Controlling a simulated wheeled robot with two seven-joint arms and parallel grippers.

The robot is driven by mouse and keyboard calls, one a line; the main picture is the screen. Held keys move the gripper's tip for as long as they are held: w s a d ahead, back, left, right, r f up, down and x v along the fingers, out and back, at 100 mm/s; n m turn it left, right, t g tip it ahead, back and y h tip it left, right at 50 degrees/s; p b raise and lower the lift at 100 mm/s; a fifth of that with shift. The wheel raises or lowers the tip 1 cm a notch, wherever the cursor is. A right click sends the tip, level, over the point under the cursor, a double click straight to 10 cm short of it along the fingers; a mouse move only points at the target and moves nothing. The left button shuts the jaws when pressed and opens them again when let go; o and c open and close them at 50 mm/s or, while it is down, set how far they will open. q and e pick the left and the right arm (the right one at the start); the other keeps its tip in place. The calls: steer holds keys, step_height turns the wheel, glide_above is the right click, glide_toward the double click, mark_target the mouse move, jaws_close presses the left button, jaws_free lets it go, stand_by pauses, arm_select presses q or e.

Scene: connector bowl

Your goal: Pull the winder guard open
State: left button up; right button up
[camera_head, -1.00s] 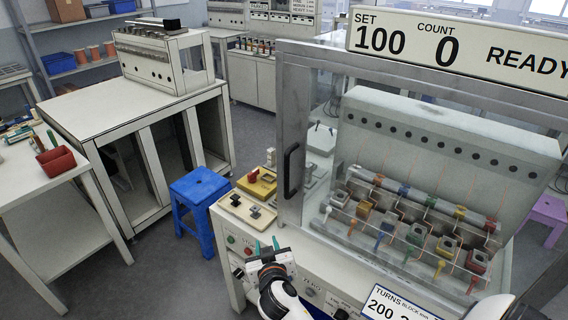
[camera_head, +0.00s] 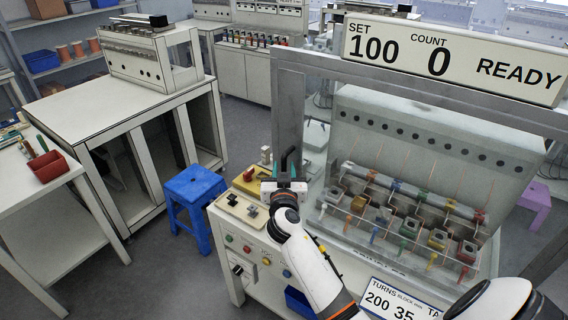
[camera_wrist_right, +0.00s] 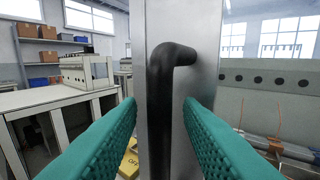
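The winder guard is a clear panel in a grey metal frame (camera_head: 288,105) standing in front of the winder, and it looks closed. Its black bar handle (camera_head: 284,158) is on the left upright; in the right wrist view the handle (camera_wrist_right: 161,110) stands upright in front of the metal post (camera_wrist_right: 205,60). My right gripper (camera_head: 289,172) is at the handle. Its teal fingers (camera_wrist_right: 158,120) are apart, one on each side of the bar, with gaps showing. The lower end of the handle is hidden in the head view. My left gripper is not in view.
The machine's front ledge holds a beige tray (camera_head: 232,213) and a yellow tray (camera_head: 243,188) left of the handle. A blue stool (camera_head: 194,188) stands on the floor to the left. A READY display (camera_head: 455,62) spans the top of the guard.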

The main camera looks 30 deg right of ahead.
steer(key=shift+w+d, duration=0.35)
steer(key=shift+w, duration=0.1)
jaws_close()
steer(key=shift+a, duration=0.15)
